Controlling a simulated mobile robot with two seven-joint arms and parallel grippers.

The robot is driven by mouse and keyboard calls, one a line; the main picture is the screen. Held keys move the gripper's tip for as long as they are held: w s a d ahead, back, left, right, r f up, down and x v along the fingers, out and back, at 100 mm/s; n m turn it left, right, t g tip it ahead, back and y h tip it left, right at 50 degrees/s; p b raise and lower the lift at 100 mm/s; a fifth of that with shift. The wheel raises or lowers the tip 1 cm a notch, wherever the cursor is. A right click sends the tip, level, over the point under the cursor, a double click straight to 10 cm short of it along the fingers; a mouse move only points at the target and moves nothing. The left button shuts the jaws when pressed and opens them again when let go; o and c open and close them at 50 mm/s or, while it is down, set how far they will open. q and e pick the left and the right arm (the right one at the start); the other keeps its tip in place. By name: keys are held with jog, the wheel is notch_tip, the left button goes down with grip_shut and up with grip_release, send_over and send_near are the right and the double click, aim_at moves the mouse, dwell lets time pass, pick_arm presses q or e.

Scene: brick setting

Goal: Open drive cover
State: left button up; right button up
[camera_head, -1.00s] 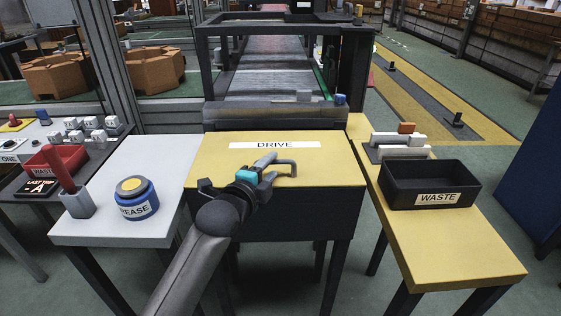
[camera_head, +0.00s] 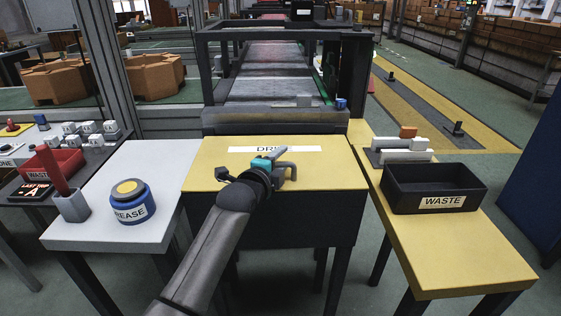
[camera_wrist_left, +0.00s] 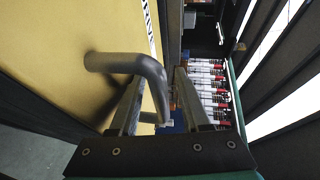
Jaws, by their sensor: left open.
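The drive cover (camera_head: 318,182) is a yellow panel with a white DRIVE label, lying closed on a dark box in the head view. A grey bent handle (camera_head: 291,167) stands on it, right of the middle. My left gripper (camera_head: 276,158) is over the cover at the handle and hides part of the label. In the left wrist view the handle (camera_wrist_left: 152,68) reaches into the gap between the two fingers of the open left gripper (camera_wrist_left: 160,85). Whether a finger touches it, I cannot tell. My right gripper is not in view.
A white table on the left holds a blue grease tin (camera_head: 131,203) and a grey holder (camera_head: 72,206) with a red stick. A yellow table on the right holds a black waste bin (camera_head: 434,183). A conveyor (camera_head: 268,72) stands behind the cover.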

pick_arm(q)
jog(key=shift+c, duration=0.4)
grip_shut()
dwell(0.9)
